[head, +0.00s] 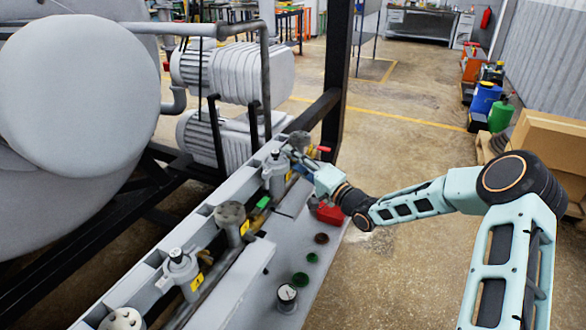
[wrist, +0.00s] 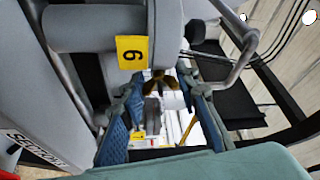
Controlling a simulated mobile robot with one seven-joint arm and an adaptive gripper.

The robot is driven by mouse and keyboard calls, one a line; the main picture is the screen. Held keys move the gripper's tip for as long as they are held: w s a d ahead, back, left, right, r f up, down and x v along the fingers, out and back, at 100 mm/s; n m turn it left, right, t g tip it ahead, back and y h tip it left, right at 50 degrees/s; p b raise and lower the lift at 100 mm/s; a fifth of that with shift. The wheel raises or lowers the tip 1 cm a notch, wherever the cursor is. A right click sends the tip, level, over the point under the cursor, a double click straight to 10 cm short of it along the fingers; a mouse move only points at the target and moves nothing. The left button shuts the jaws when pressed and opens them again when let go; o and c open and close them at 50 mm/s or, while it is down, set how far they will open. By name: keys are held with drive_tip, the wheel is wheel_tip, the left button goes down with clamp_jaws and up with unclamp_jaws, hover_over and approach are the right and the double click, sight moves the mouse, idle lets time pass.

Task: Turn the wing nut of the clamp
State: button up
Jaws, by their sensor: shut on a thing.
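The brass-coloured wing nut (wrist: 157,84) shows in the wrist view, just below a grey cylindrical body with a yellow number tag (wrist: 132,62). My gripper (wrist: 160,92) has its blue-padded fingers on either side of the wing nut and is shut on it; the exact contact at the fingertips is hard to see. Part of the clamp (wrist: 153,116) shows as a grey piece between the fingers. In the head view my gripper (head: 303,163) reaches the far end of the grey rail beside a grey valve body; the wing nut is too small to tell there.
A grey rail frame (head: 215,205) carries several valve bodies, with a gauge (head: 287,293) near its front edge. A dark post (head: 337,80) and motors (head: 240,72) stand behind. A bent grey pipe (wrist: 240,62) is close on the right.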

drive_tip(key=shift+n, duration=0.3)
drive_tip(key=o, duration=1.2)
drive_tip(key=v, duration=1.2)
drive_tip(key=shift+f, duration=0.15)
drive_tip(key=shift+c, duration=0.8)
